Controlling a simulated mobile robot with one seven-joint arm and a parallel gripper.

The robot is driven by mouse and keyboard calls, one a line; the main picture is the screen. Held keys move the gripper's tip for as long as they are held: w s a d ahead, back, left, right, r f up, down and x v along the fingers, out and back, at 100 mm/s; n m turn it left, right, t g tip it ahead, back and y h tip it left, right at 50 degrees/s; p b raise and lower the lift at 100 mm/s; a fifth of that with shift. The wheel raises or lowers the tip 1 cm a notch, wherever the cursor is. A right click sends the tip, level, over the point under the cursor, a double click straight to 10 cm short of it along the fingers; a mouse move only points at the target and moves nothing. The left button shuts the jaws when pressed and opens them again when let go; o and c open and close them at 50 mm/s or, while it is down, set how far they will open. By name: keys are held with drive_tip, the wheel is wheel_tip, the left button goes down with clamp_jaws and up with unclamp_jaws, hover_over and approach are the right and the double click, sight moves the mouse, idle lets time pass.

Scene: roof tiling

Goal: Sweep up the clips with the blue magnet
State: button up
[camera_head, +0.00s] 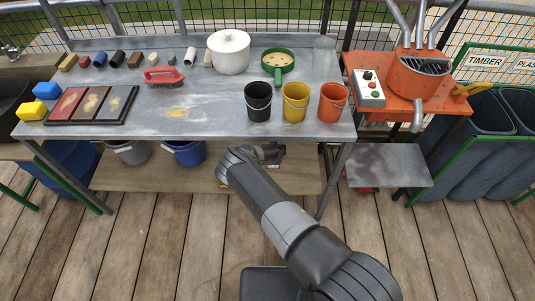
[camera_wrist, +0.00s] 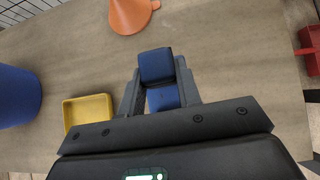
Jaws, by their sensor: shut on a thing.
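My gripper (camera_wrist: 160,82) is shut on a blue block, which I take as the blue magnet (camera_wrist: 156,66). The block shows between the two dark fingers, with a second blue face below it. In the head view my gripper (camera_head: 268,155) is under the front edge of the workbench, above the lower wooden shelf, and the blue block cannot be made out there. I cannot make out any clips in either view.
The wooden shelf (camera_wrist: 228,85) carries a yellow tray (camera_wrist: 88,110), an orange funnel (camera_wrist: 130,14) and a blue bucket (camera_wrist: 15,96). A red object (camera_wrist: 310,48) is at the right. The metal bench top (camera_head: 215,100) is above, with three buckets near its front right edge.

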drive_tip(key=shift+w+d+f, duration=0.1)
drive_tip(key=shift+w+d, duration=0.2)
drive_tip(key=shift+w, duration=0.15)
drive_tip(key=shift+f, duration=1.85)
drive_tip(key=shift+r, duration=0.15)
drive_tip(key=shift+r, duration=1.65)
